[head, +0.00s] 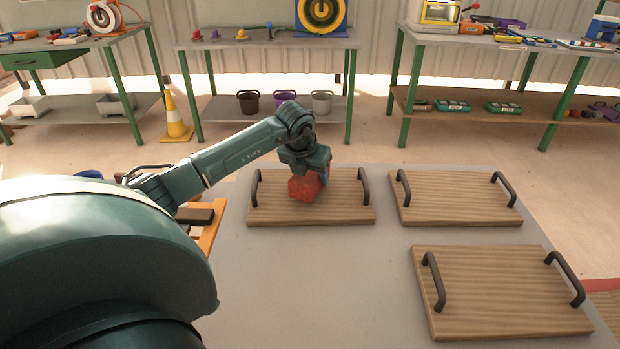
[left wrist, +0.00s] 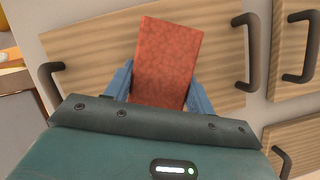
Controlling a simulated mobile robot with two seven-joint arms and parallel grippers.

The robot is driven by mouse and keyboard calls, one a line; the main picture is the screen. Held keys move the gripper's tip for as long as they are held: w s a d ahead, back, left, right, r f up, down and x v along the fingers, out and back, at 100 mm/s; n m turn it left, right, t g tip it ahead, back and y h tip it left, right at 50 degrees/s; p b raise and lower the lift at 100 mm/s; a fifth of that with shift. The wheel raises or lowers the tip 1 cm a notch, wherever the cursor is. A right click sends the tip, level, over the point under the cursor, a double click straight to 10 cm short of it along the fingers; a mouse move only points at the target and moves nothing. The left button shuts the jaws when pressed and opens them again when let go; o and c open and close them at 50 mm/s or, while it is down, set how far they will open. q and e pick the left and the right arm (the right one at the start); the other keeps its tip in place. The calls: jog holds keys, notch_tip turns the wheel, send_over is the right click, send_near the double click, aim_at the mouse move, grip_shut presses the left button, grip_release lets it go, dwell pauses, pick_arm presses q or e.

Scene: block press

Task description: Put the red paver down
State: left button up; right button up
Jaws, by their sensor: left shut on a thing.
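The red paver (head: 304,188) is over the wooden board with two dark handles (head: 345,205) at the left of the grey table. My left gripper (head: 318,165) is shut on the paver. In the left wrist view, the red paver (left wrist: 166,62) sits between the two blue fingers (left wrist: 158,90), with the wooden board (left wrist: 95,50) behind it. I cannot tell whether the paver touches the board. No other thing shows on this board. My right gripper is not in view.
Two more handled boards lie bare on the grey table (head: 330,280): one at the back right (head: 455,200), one at the front right (head: 505,290). An orange tray (head: 211,235) with dark and pale blocks is left of the paver's board.

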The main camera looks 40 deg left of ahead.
pick_arm(q)
jog(key=shift+f, duration=0.75)
jog(key=o, duration=1.6)
jog(key=v, duration=1.2)
